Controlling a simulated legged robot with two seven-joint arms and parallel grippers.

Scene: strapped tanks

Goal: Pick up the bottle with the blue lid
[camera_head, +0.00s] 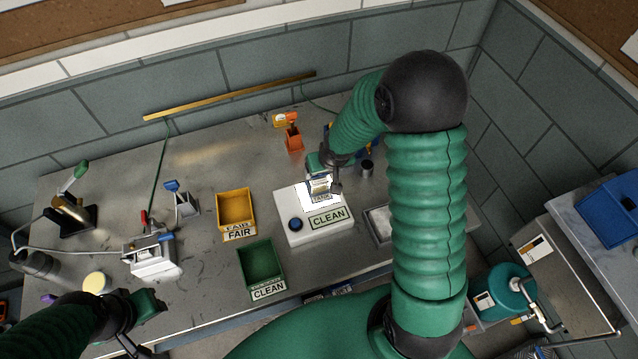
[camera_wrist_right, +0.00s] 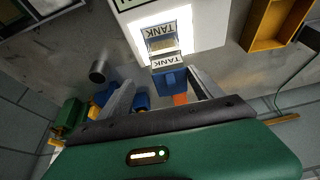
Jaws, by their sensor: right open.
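My right gripper (camera_head: 322,182) is over the back of a white box (camera_head: 283,207) labelled CLEAN, at a bright lit patch. In the right wrist view my right gripper (camera_wrist_right: 160,80) is open, with a finger on each side of a blue-topped item (camera_wrist_right: 168,77) labelled TANK. I cannot tell if the fingers touch it, or if it is the bottle with the blue lid. Its lower body is mostly hidden. My left gripper (camera_head: 142,318) is at the lower left, away from the box; its jaws are unclear.
A yellow FAIR bin (camera_head: 235,208) and a green CLEAN bin (camera_head: 261,268) stand left of the box. An orange device (camera_head: 288,130) stands behind, and a dark cylinder (camera_head: 367,168) to the right. Clamped equipment (camera_head: 152,258) is at left. A wall borders the back.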

